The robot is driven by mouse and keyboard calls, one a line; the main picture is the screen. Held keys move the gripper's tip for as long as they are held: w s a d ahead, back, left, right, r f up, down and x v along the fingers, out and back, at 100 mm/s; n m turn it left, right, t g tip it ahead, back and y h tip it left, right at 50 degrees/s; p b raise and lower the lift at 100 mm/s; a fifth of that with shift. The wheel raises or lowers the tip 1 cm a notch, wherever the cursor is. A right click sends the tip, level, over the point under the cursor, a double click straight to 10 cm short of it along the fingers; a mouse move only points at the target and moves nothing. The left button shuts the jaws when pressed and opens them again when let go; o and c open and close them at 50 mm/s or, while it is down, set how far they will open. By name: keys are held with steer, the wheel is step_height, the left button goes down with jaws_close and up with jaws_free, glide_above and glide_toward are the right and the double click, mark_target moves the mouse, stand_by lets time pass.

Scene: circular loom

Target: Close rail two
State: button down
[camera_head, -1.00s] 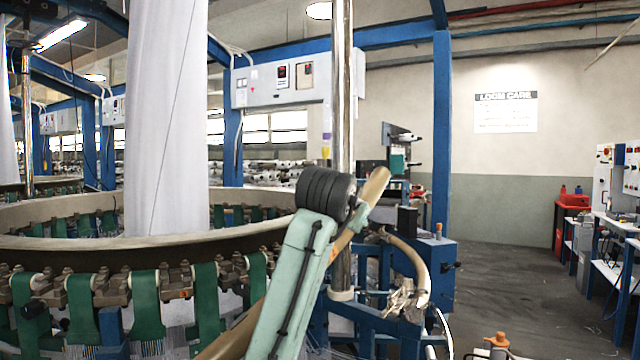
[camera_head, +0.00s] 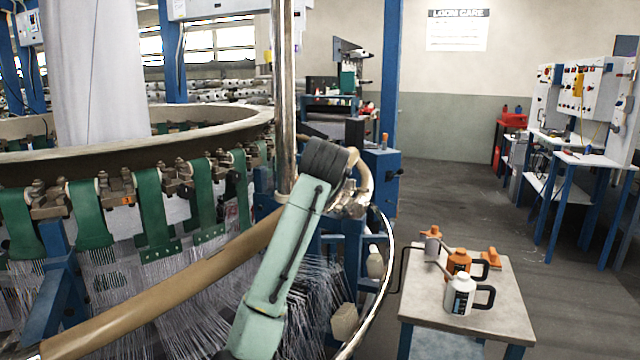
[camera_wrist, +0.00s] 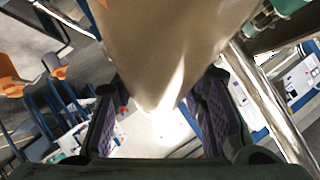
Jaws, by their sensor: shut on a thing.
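A tan rail (camera_head: 165,290) runs from the lower left of the head view up to my green arm, which hides its far part. I cannot tell from any marking whether it is rail two. In the wrist view a broad tan piece (camera_wrist: 150,50), looking like this rail, fills the upper middle and narrows between the purple pads of my gripper (camera_wrist: 160,118). My gripper is shut on it. The exact contact is hard to see.
The round loom (camera_head: 205,126) with green straps fills the left. A steel pole (camera_head: 284,100) stands close behind my arm. A curved steel rail (camera_head: 384,285) passes at right. A small table (camera_head: 500,325) with bottles stands beyond it. Floor is open at back right.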

steer(key=c, duration=1)
jaws_free()
steer(key=shift+s+r, duration=0.1)
steer(key=v, duration=1.1)
steer(key=shift+s+r, duration=0.15)
steer(key=shift+s, duration=0.2)
